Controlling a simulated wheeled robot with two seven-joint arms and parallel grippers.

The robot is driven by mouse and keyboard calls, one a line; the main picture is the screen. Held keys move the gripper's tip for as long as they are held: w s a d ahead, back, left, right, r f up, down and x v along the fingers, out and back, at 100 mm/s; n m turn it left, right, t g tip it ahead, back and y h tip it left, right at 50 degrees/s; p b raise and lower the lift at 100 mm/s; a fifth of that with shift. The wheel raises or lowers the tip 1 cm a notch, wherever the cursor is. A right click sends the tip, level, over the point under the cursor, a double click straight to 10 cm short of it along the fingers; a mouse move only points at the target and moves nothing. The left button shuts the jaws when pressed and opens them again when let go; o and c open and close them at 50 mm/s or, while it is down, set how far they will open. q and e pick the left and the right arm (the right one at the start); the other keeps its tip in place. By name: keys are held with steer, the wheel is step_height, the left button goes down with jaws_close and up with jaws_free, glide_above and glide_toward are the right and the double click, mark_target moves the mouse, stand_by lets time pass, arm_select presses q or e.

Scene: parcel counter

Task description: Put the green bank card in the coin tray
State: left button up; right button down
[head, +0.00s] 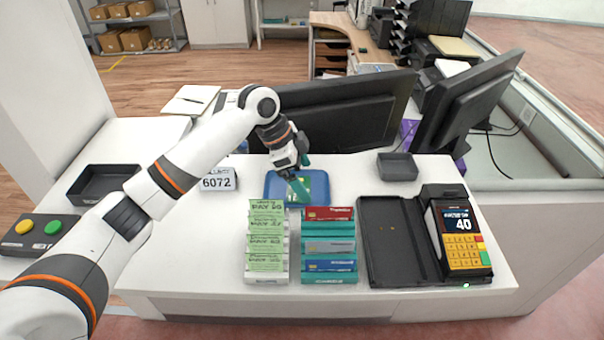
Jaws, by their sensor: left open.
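A blue tray (320,185), which looks like the coin tray, lies on the counter in front of the monitor. My left gripper (296,178) is open and points down at this tray, at its middle. A green flat piece (298,190) shows in the tray right at the fingers; I cannot tell card from fingertip there, and the gripper hides part of it. A card rack (328,279) nearer the front holds red, teal, grey and blue cards. My right gripper is not in view.
A rack of green paper slips (267,240) stands left of the card rack. A black open case (390,240) and a card terminal (460,240) stand at right. A small dark tray (397,166) is behind. A monitor (340,115) stands close behind my gripper.

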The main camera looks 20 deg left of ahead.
arm_select(q)
steer(key=v, duration=1.2)
steer(key=shift+b, duration=0.45)
